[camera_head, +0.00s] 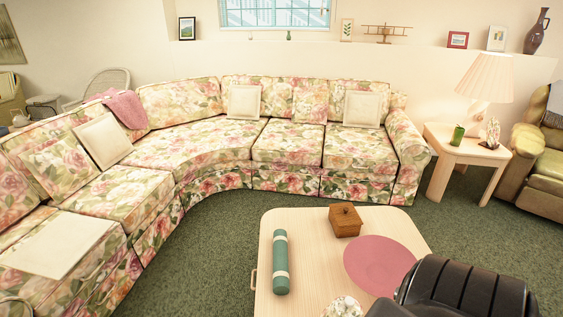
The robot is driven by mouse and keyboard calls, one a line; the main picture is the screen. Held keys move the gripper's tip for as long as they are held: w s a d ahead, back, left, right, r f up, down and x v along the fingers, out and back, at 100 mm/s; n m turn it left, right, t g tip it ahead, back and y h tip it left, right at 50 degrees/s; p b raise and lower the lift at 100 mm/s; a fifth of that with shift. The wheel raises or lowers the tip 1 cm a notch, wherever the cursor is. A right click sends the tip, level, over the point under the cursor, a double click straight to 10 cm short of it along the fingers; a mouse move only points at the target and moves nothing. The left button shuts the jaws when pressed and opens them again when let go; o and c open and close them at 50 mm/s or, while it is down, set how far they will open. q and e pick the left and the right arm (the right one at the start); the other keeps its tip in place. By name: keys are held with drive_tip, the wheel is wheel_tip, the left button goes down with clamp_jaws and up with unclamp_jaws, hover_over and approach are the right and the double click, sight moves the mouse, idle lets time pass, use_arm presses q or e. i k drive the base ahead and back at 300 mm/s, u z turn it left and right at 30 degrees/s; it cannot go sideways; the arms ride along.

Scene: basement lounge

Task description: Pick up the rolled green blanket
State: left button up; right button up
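The rolled green blanket (281,262) is a teal-green roll with two pale bands. It lies on the left part of the light wooden coffee table (310,290), with its long side running away from me. Nothing touches it, and its whole length shows. Neither of my grippers is in view.
A wooden box (345,220) and a round pink mat (380,265) lie right of the roll. A whitish object (343,307) is cut off at the bottom. A black ribbed shape (460,288) hides the table's near right corner. A floral sofa (287,148) curves behind; green carpet between is clear.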

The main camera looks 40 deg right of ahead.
sight(280, 279)
drive_tip(key=u, duration=0.05)
drive_tip(key=k, duration=0.9)
drive_tip(key=z, duration=1.75)
drive_tip(key=i, duration=0.5)
drive_tip(key=u, duration=0.1)
